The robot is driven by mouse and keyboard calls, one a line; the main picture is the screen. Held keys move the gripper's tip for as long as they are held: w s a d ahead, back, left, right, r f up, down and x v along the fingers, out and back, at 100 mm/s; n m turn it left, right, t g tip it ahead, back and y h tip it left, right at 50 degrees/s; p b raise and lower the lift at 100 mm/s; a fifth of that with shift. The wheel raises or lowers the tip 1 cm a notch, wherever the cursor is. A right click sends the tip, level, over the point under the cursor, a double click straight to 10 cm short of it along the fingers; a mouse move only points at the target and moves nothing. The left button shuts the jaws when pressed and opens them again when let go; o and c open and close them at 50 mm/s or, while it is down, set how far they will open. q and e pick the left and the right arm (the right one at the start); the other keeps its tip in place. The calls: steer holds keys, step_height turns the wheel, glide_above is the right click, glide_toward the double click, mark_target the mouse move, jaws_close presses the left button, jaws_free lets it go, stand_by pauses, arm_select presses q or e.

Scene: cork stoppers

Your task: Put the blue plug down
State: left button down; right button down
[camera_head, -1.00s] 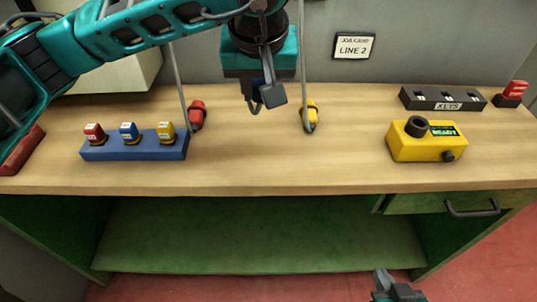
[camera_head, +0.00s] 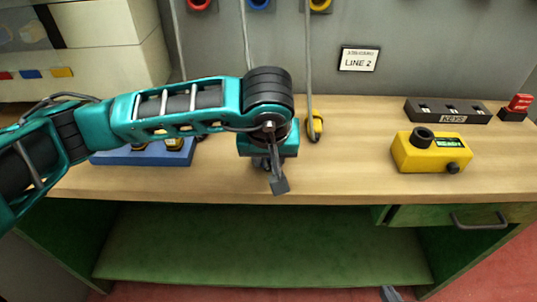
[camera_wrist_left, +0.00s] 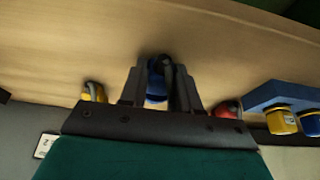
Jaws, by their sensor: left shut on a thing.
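The blue plug (camera_wrist_left: 155,92) is between the fingers of my left gripper (camera_wrist_left: 160,88) in the left wrist view. The fingers are shut on it, with the tabletop behind. In the head view my left gripper (camera_head: 277,180) points down over the middle of the wooden table (camera_head: 345,180), and the plug is hidden there. I cannot tell whether the plug touches the table. A grey cable (camera_head: 244,45) runs down toward this gripper. Only a tip of my right gripper (camera_head: 390,294) shows at the bottom edge, below the table.
The yellow plug (camera_head: 316,126) lies to the right; the red plug (camera_wrist_left: 228,108) shows in the wrist view. A blue rack (camera_head: 140,158) stands left, partly behind my arm. A yellow device (camera_head: 430,155) and a KEYS block (camera_head: 448,111) are at right. Red, blue (camera_head: 258,4) and yellow sockets are on the wall.

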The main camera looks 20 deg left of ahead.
arm_select(q)
steer(key=shift+f, duration=0.1)
steer(key=shift+f+b, duration=0.15)
steer(key=shift+b, duration=0.2)
steer(key=c, duration=0.8)
jaws_free()
steer(key=shift+r+p, duration=0.45)
steer(key=shift+r, duration=0.15)
steer(key=v, duration=1.1)
steer(key=shift+s, duration=0.3)
steer(key=shift+d+r, duration=0.1)
